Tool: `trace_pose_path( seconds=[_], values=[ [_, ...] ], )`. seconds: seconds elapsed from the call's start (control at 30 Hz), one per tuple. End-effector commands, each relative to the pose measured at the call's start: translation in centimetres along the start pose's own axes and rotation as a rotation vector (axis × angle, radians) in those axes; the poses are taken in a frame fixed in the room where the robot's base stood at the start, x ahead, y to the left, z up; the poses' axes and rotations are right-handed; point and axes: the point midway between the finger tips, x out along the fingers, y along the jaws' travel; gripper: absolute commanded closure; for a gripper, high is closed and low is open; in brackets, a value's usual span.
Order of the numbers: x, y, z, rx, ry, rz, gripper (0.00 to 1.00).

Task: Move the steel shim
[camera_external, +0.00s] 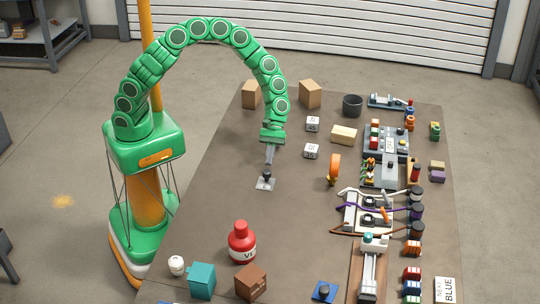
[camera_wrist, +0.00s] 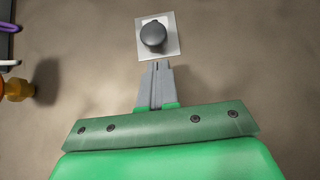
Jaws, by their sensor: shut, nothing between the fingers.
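The steel shim (camera_external: 265,184) is a small flat pale square plate with a dark round knob on it, lying on the brown table. In the wrist view the shim (camera_wrist: 172,49) is at the top middle, with its dark grey knob near its centre. My gripper (camera_external: 269,163) points down just above the shim in the external view. In the wrist view my gripper's fingers (camera_wrist: 157,66) are together and empty, with their tips by the plate's near edge. I cannot tell whether they touch it.
A red bottle (camera_external: 241,243), a teal box (camera_external: 202,281) and a brown box (camera_external: 250,282) stand at the near end of the table (camera_external: 220,190). Fixtures and cables crowd the right side. Table around the shim is clear.

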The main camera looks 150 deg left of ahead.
Motion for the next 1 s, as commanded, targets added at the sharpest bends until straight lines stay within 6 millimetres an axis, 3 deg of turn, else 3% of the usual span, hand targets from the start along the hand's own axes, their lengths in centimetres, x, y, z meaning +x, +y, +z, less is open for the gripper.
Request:
trace_pose_path(
  seconds=[0.2, 0.67, 1.0],
  values=[
    [1.0, 0.1, 1.1, 0.001, 0.001, 0.002, 1.0],
    [1.4, 0.0, 1.5, 0.001, 0.0, 0.001, 1.0],
    [6.1, -0.1, 6.2, 0.002, 0.0, -0.003, 1.0]
  ],
)
